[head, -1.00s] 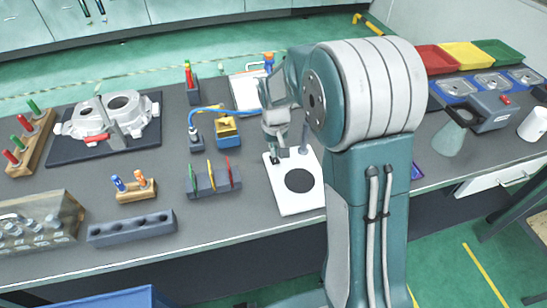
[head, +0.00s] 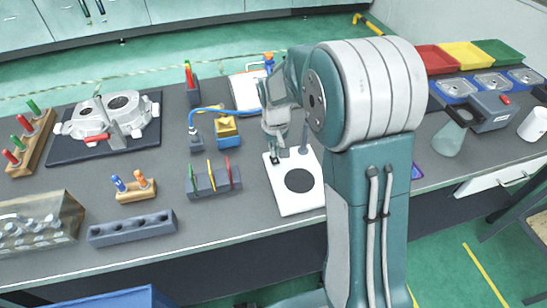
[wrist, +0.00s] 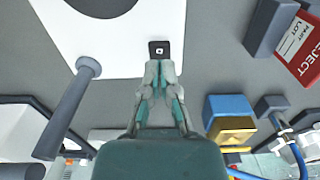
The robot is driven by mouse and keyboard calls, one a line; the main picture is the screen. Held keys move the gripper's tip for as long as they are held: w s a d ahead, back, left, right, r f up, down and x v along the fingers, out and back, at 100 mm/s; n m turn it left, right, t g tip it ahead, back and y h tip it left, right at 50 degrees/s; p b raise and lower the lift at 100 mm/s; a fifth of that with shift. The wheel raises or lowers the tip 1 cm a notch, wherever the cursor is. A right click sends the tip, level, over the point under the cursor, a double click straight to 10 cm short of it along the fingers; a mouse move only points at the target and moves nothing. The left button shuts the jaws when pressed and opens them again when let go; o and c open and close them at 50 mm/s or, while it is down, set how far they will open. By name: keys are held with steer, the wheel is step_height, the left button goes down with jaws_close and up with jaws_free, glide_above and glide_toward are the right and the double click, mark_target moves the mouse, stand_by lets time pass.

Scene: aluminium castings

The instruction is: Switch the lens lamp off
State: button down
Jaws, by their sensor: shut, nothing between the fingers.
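The lens lamp has a white base plate (head: 305,198) with a black disc (head: 299,180) and a grey post (wrist: 70,105). Its upper part is hidden behind my arm in the head view. A small black switch block (wrist: 159,48) with a pale square mark sits at the plate's edge in the wrist view. My gripper (wrist: 159,68) is shut and empty, its fingertips just short of the switch in the picture. I cannot tell whether they touch it. In the head view my gripper is above the plate's far left corner. Whether the lamp is lit cannot be seen.
A yellow and blue box (head: 227,130) and a grey block with a blue cable (head: 195,140) stand left of the lamp. A red REJECT card (wrist: 300,48) shows in the wrist view. Bare table lies between them.

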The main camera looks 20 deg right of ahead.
mark_target(275, 161)
steer(key=shift+f, duration=1.4)
stand_by(0.9)
steer(key=shift+r, duration=3.5)
steer(key=shift+s, duration=0.1)
